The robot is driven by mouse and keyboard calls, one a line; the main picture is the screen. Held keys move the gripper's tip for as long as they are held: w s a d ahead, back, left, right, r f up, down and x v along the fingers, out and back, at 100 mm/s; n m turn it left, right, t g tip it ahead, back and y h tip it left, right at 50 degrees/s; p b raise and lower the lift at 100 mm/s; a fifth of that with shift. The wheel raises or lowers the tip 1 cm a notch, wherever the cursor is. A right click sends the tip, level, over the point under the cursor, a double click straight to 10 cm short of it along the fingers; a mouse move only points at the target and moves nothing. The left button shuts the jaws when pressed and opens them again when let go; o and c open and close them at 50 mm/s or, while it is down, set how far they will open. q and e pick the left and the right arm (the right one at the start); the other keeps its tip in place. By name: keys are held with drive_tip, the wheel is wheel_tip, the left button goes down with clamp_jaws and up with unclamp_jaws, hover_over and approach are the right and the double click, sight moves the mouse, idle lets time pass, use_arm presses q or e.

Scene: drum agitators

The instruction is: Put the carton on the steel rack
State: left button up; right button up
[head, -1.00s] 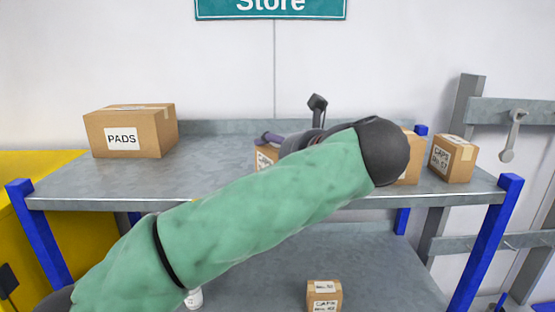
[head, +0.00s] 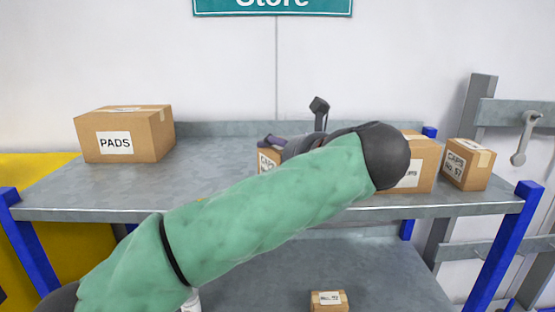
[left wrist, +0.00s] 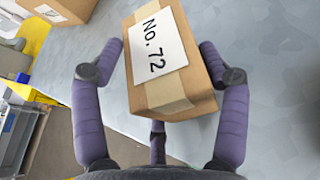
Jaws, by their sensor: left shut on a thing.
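The carton (head: 267,160) is a small brown box with a white label. In the head view it is mostly hidden behind my left arm. The steel rack (head: 225,165) has grey shelves and blue posts. The held carton is over its upper shelf; whether it touches the surface I cannot tell. My right gripper is not in view.
A PADS box (head: 122,140) stands at the upper shelf's left. Two brown boxes, one partly behind my arm (head: 418,165) and a CAPS one (head: 467,164), stand at its right. A small box (head: 328,301) is on the lower shelf. The shelf between PADS and my gripper is clear.

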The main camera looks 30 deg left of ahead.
use_arm(q)
drive_tip(key=shift+s+d+r, duration=0.15)
drive_tip(key=shift+s+d, duration=0.05)
drive_tip(key=shift+s, duration=0.25)
drive_tip(key=o, duration=1.2)
drive_tip(key=shift+w+a, duration=0.1)
drive_tip(key=shift+w, duration=0.2)
drive_tip(key=o, duration=0.5)
drive_tip(key=shift+w+f, duration=0.2)
drive_tip(key=shift+w, duration=0.15)
drive_tip(key=shift+c, duration=0.2)
drive_tip(key=shift+w+a, duration=0.1)
drive_tip(key=shift+w, duration=0.05)
drive_tip(key=shift+s+r, duration=0.1)
drive_tip(key=shift+s, duration=0.45)
drive_tip(key=shift+d+r, duration=0.1)
drive_tip(key=shift+d, duration=0.3)
drive_tip(key=v, duration=0.6)
drive_tip(key=shift+s+d, duration=0.15)
drive_tip(key=shift+s+d+r, duration=0.1)
drive_tip(key=shift+d+r, duration=0.05)
drive_tip(key=shift+d, duration=0.05)
